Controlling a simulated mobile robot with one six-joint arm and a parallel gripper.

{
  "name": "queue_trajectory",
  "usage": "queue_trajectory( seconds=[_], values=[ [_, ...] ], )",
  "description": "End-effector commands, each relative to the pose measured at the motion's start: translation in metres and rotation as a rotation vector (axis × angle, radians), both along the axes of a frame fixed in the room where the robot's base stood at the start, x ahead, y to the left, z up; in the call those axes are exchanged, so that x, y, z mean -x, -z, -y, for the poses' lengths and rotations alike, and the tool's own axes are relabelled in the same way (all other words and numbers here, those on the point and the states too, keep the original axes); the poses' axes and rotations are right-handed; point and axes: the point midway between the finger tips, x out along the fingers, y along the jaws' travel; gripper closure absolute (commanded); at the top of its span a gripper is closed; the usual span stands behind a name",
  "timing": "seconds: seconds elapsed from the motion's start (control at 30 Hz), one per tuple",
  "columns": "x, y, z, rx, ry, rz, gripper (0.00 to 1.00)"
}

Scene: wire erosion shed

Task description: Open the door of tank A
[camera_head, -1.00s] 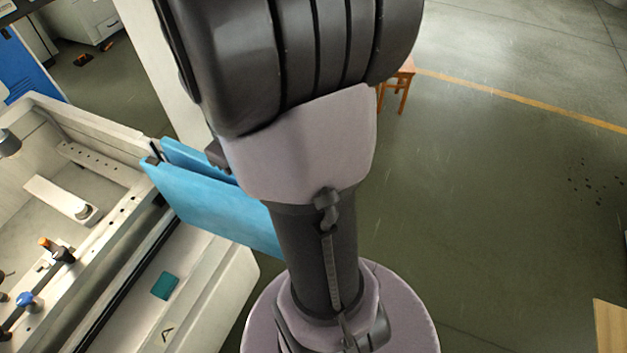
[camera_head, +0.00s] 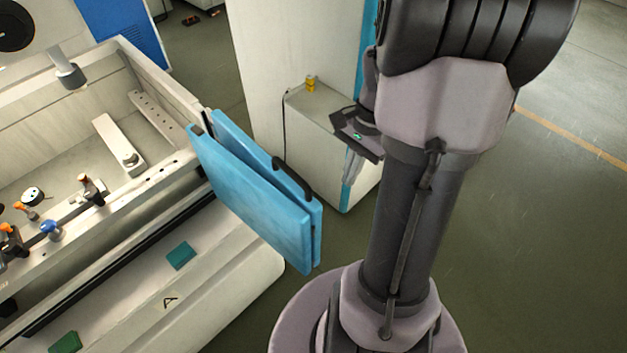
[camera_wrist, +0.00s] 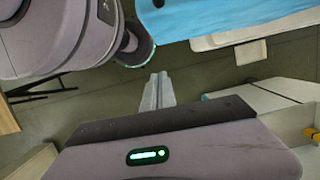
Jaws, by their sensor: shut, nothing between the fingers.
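Tank A (camera_head: 215,262) is the pale machine tank on the left, with a letter A on its front ledge. Its blue door (camera_head: 245,205) stands swung out from the tank's right corner, and the tank's front is uncovered. The door looks like two panels close together, with a black handle (camera_head: 293,178) on the far side. My gripper (camera_head: 352,178) is right of the door and apart from it, fingers pointing down, shut and empty. In the wrist view the shut fingers (camera_wrist: 158,92) are over bare floor, and the blue door (camera_wrist: 225,14) is at the top.
A pale cabinet (camera_head: 315,135) with a small yellow object (camera_head: 310,84) on its low top stands just behind my gripper. Valves and fixtures (camera_head: 50,228) are inside the tank. Open floor (camera_head: 560,230) lies to the right.

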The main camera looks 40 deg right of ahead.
Motion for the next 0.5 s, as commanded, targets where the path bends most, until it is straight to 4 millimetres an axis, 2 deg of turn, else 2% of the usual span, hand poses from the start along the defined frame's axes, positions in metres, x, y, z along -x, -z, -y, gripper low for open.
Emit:
queue_trajectory(
  seconds=[0.17,0.5],
  values=[
    [0.002,0.025,-0.005,-0.005,0.004,-0.005,1.0],
    [0.002,0.098,-0.023,-0.005,0.002,-0.005,1.0]
  ],
)
